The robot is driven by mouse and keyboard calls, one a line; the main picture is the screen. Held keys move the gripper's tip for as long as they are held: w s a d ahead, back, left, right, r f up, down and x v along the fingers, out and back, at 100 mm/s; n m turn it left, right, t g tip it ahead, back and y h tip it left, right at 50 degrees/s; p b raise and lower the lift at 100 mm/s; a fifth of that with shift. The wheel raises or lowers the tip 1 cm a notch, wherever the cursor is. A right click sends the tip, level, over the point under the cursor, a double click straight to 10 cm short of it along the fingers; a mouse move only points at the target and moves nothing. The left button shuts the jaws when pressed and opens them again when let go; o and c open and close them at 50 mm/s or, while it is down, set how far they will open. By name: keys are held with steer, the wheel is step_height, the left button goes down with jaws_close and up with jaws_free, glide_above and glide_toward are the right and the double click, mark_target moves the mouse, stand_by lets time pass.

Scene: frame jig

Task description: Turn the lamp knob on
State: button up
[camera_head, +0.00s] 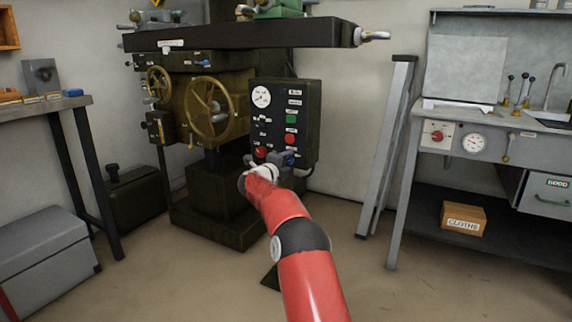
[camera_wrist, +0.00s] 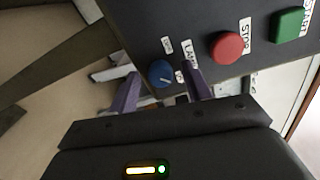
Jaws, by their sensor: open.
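The lamp knob (camera_wrist: 161,73) is a round blue dial with a pale pointer line, on the dark control panel (camera_wrist: 212,28); labels stand beside it, one reading LAMP. In the wrist view my gripper (camera_wrist: 163,84) is open, with one purple finger on each side of the knob. I cannot tell whether either finger touches it. In the head view my red arm reaches to the lower part of the panel (camera_head: 310,130), and my gripper (camera_head: 283,162) is at its bottom edge, hiding much of the knob area.
On the panel, a red STOP button (camera_wrist: 227,47) and a green START button (camera_wrist: 288,24) are to the right of the knob in the wrist view. A brass handwheel (camera_head: 211,108) is left of the panel. A grey frame (camera_head: 389,145) leans against the wall on the right.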

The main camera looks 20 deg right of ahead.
steer(key=v, duration=0.7)
steer(key=shift+s+a+b, duration=0.25)
steer(key=shift+a+b, duration=0.05)
steer(key=shift+b, duration=0.1)
steer(key=s+a+r+n+t+y+p, duration=0.35)
steer(key=a+r+n+t+y, duration=0.3)
steer(key=a+r+n, duration=0.55)
steer(key=s+a+r+n+g+y+p, duration=0.1)
steer(key=s+a+r+n+y, duration=0.1)
steer(key=s+a+n+y, duration=0.3)
steer(key=s+a+r+n+g+y, duration=0.1)
steer(key=s+a+r+n+y, duration=0.15)
steer(key=s, duration=0.45)
steer(key=s+f+n+g+p, duration=0.1)
steer(key=s+f+n+g, duration=0.2)
steer(key=s, duration=0.9)
steer(key=s+d+f+n+g+p, duration=0.1)
steer(key=s+f+n+g, duration=0.2)
steer(key=s+f, duration=0.4)
steer(key=s+f+n+g+p, duration=0.2)
steer(key=s+f+n, duration=0.3)
steer(key=s, duration=1.2)
steer(key=shift+s+d+g, duration=0.3)
steer(key=shift+s+g, duration=0.05)
steer(key=shift+g, duration=0.5)
